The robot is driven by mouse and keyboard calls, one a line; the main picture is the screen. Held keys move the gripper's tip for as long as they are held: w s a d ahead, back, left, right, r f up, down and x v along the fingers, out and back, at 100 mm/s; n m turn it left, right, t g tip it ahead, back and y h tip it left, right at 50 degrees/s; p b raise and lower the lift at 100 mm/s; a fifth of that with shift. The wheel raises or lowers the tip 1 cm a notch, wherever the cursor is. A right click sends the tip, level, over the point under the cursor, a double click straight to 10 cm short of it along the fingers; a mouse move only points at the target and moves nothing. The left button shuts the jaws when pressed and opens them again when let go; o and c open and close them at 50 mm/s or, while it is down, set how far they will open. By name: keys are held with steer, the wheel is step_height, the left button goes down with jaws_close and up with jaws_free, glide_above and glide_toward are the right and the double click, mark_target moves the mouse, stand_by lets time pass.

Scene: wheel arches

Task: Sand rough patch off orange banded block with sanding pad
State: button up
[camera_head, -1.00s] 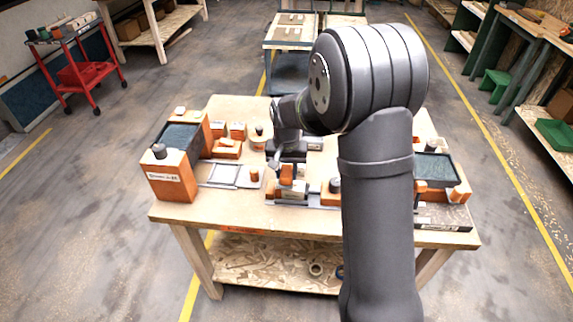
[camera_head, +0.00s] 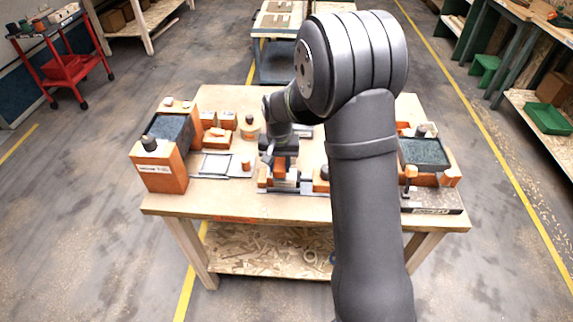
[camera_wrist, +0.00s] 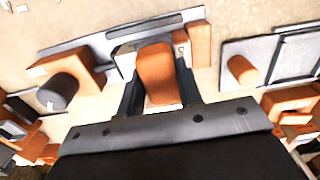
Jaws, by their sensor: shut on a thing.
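My gripper (camera_wrist: 160,95) is shut on an orange piece (camera_wrist: 154,68) with a rounded end and a pale end face, probably the sanding pad. The piece sits between the dark fingers, over a grey rail-like fixture (camera_wrist: 88,44) in the wrist view. A pale surface shows beside the piece, and an orange block (camera_wrist: 200,42) stands at the rail's right end. In the head view my gripper (camera_head: 283,162) is low over the fixture (camera_head: 308,187) at the table's middle front. I cannot make out the bands, the rough patch, or whether pad and block touch.
An orange block with a dark cylinder (camera_wrist: 60,90) stands left of the gripper in the wrist view. A grey frame tray (camera_wrist: 262,60) with an orange peg (camera_wrist: 242,69) lies right. Orange-sided bins (camera_head: 160,177) (camera_head: 425,152) stand at both table sides.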

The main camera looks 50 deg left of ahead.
steer(key=shift+s+a+r, duration=0.15)
steer(key=shift+s+a, duration=0.05)
steer(key=shift+r, duration=3.95)
steer(key=shift+w+d, duration=0.2)
steer(key=shift+w, duration=0.2)
steer(key=w+d+r, duration=0.2)
steer(key=w+d, duration=0.3)
steer(key=w, duration=0.3)
steer(key=w+d+r, duration=0.1)
steer(key=w+d, duration=0.4)
steer(key=w, duration=0.3)
steer(key=w+d+r+m, duration=0.1)
steer(key=w+d+r, duration=0.1)
steer(key=w+d, duration=0.6)
steer(key=w+d+r, duration=0.1)
steer(key=w+d, duration=0.5)
steer(key=d, duration=0.5)
steer(key=d+f+m, duration=0.8)
steer(key=d+f, duration=0.8)
steer(key=d, duration=0.5)
steer(key=shift+w+f, duration=0.25)
